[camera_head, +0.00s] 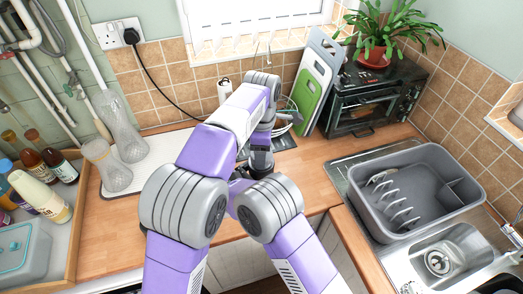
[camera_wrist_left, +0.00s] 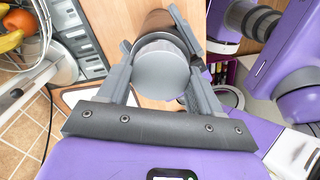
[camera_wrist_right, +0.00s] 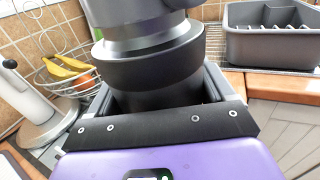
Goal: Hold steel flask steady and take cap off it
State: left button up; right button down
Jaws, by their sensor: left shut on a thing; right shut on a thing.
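In the left wrist view a cylinder, apparently the steel flask (camera_wrist_left: 158,20), looks brownish. Its near end is a plain grey disc, apparently the cap (camera_wrist_left: 162,75). My left gripper (camera_wrist_left: 160,42) is shut with a finger on each side of it, at the capped end. My right gripper (camera_wrist_right: 162,92) is shut, its fingers either side of a dark grey cylinder under a wider collar and silver band. In the head view my arms hide the flask and cap.
A grey dish tub (camera_head: 400,205) stands by the sink (camera_head: 445,255) at right. A toaster oven (camera_head: 375,95) with a potted plant and several chopping boards (camera_head: 315,80) stand behind. A bottle tray (camera_head: 75,225) is at left. The counter (camera_head: 110,240) at front left is clear.

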pick_arm(q)
jog(key=shift+r, duration=0.2)
jog(key=shift+r, duration=0.9)
jog(key=shift+r, duration=2)
pick_arm(e)
grip_release()
